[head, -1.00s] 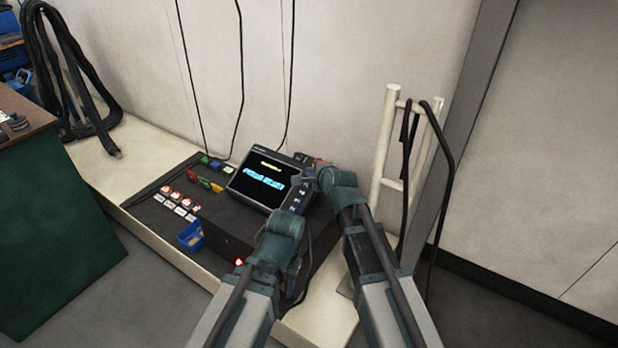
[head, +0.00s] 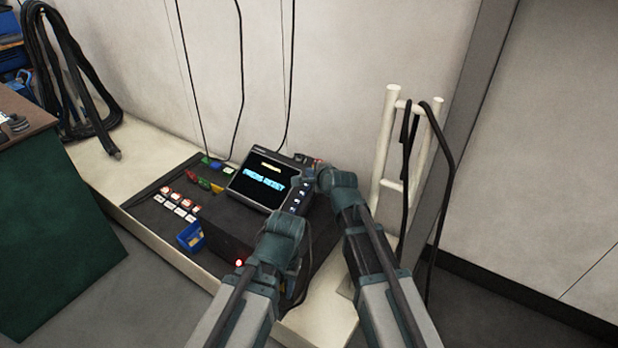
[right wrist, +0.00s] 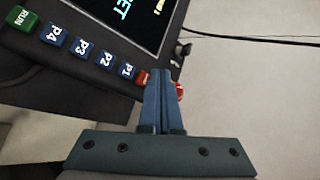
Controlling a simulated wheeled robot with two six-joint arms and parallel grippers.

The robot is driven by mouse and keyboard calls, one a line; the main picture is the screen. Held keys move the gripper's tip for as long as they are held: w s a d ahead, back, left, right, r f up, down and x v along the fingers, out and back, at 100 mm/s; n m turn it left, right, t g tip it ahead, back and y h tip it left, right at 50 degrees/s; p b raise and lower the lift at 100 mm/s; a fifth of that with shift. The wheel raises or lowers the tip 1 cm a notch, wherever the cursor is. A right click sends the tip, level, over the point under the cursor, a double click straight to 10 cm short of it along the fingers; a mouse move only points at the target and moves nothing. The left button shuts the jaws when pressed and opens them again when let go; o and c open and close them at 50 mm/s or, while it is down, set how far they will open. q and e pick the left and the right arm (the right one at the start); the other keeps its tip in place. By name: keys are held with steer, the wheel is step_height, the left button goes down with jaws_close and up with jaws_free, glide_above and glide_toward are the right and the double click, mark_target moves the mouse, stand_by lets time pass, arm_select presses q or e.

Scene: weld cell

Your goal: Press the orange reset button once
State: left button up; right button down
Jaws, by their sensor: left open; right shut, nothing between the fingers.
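The orange reset button (right wrist: 143,77) shows only as a small orange-red patch past P1 in the right wrist view, mostly hidden behind my right fingers. My right gripper (right wrist: 161,73) is shut and empty, its tips over that end of the button row; whether they touch cannot be told. In the head view my right gripper (head: 308,178) is at the right edge of the display unit (head: 262,183), whose screen reads "PRESS RESET". My left gripper (head: 297,284) is open, low in front of the control box, largely hidden by my own arm.
Blue buttons P1 (right wrist: 127,71) to P4 and a green RUN button (right wrist: 22,17) line the panel. Another red part (right wrist: 179,92) shows right of my fingers. A white rack (head: 385,150) with black cable stands at right.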

steer(key=shift+f, duration=0.15)
stand_by(0.6)
steer(key=shift+w+d+f+b, duration=0.15)
steer(key=shift+f+b, duration=0.2)
steer(key=shift+b, duration=0.15)
steer(key=shift+w+d+f+b, duration=0.15)
steer(key=shift+w+f+b, duration=0.05)
steer(key=shift+f+b, duration=0.25)
stand_by(0.6)
steer(key=shift+r, duration=0.2)
steer(key=shift+s+a+r+p, duration=0.25)
steer(key=shift+s+r+p, duration=0.1)
steer(key=shift+r+p, duration=0.4)
steer(key=shift+f, duration=0.1)
steer(key=r+p, duration=0.1)
steer(key=s+a+r+p, duration=0.1)
steer(key=r+p, duration=0.1)
steer(key=s+r+p, duration=0.1)
steer(key=shift+a+r+p, duration=0.15)
steer(key=shift+r+p, duration=0.05)
steer(key=shift+p, duration=0.1)
